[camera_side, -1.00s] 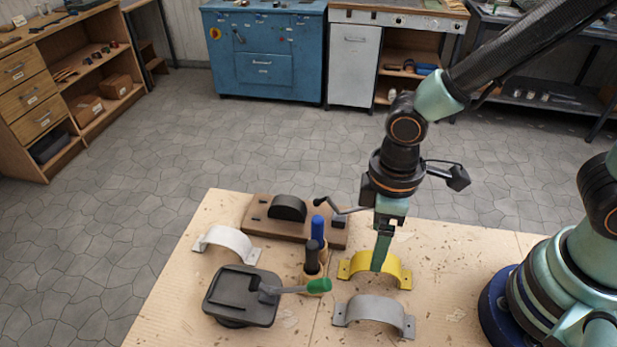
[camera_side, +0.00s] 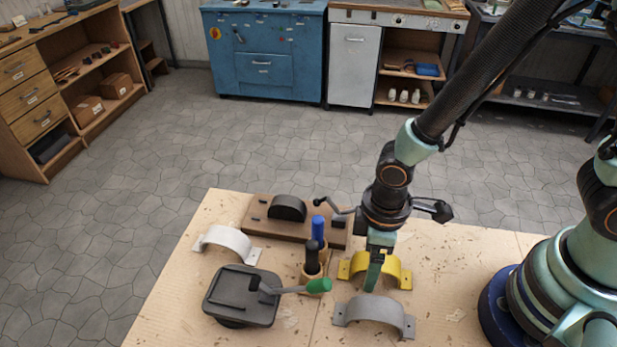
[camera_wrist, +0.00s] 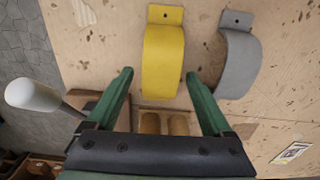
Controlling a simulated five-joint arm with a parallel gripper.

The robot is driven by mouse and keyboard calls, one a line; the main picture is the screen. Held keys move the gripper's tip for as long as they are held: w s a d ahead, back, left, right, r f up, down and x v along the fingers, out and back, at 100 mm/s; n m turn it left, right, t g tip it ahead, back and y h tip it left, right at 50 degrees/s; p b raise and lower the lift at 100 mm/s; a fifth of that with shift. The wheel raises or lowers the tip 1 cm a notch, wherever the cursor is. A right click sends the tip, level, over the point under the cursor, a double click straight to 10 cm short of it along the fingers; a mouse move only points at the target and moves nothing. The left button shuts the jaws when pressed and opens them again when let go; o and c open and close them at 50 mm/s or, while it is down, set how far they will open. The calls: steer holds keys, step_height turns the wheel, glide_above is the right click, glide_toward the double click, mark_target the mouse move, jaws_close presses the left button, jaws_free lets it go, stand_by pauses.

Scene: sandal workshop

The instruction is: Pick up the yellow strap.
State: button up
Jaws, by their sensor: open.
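The yellow strap (camera_side: 392,273) is an arched band with flat end tabs, standing on the wooden table. In the wrist view the yellow strap (camera_wrist: 163,58) runs lengthwise, with a holed tab at its top end. My gripper (camera_side: 372,287) points down at the strap, and a finger covers part of the arch in the side view. In the wrist view my gripper (camera_wrist: 160,76) is open, with one green finger on each side of the strap's near part. A gap shows on both sides. Its near tab is hidden or hard to make out.
A grey strap (camera_side: 372,309) stands close in front, and shows at right in the wrist view (camera_wrist: 240,62). A white strap (camera_side: 228,241) lies at left. A dark press with a green-handled lever (camera_side: 318,286), a tool holder (camera_side: 313,268) and a brown board (camera_side: 262,226) stand nearby.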

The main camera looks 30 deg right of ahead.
jaws_close()
steer(key=shift+r, duration=0.15)
